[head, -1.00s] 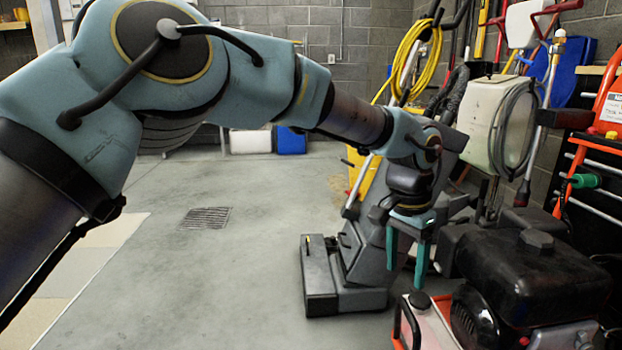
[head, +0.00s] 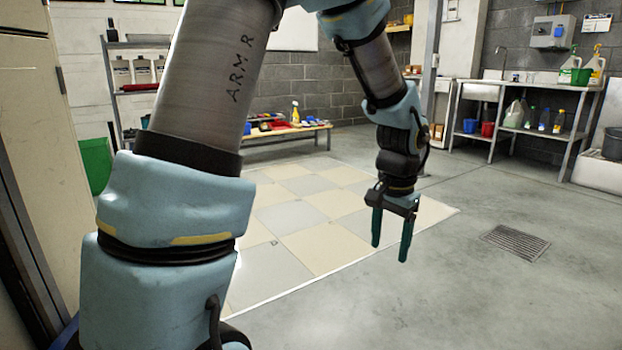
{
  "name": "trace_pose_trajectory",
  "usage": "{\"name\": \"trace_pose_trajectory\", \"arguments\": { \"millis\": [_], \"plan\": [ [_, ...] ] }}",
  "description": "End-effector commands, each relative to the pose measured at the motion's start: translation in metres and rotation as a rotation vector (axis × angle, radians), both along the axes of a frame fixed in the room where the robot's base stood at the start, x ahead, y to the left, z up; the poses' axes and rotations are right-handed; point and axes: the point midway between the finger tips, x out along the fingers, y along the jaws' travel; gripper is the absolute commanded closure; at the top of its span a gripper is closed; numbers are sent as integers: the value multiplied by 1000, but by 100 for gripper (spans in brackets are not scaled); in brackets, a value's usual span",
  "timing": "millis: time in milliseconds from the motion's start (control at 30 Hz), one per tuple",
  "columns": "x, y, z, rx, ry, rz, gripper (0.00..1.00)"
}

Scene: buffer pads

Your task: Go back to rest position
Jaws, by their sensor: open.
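My gripper (head: 390,236) hangs at the end of my arm in the middle of the head view. Its two green fingers point down and stand apart, with nothing between them. It is in the air in front of the checkered tile patch (head: 290,270) and the grey concrete floor (head: 450,290). My arm comes in from the lower left, rises past the top edge and bends down to the gripper. It hides part of the back left of the room.
A low bench (head: 278,138) with several small items and a spray bottle stands behind. A metal shelf (head: 110,90) and green bin (head: 95,165) are at left. A work table (head: 535,88) with bottles is at back right. A drain grate (head: 515,242) lies in clear floor.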

Motion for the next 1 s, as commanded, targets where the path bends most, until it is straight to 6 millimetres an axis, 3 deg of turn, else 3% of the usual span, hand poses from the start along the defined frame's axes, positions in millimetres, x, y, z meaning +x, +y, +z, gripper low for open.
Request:
{"name": "trace_pose_trajectory", "arguments": {
  "millis": [33,200,300,500,600,1000],
  "plan": [
    [9,36,1,-4,-4,93,32],
    [17,135,1,-27,-18,368,32],
    [10,181,-1,-40,-25,503,32],
    [-14,251,-4,-67,-41,745,32],
    [-26,273,2,-78,-50,831,32],
    [-24,269,84,-77,-47,814,32]
  ]
}}
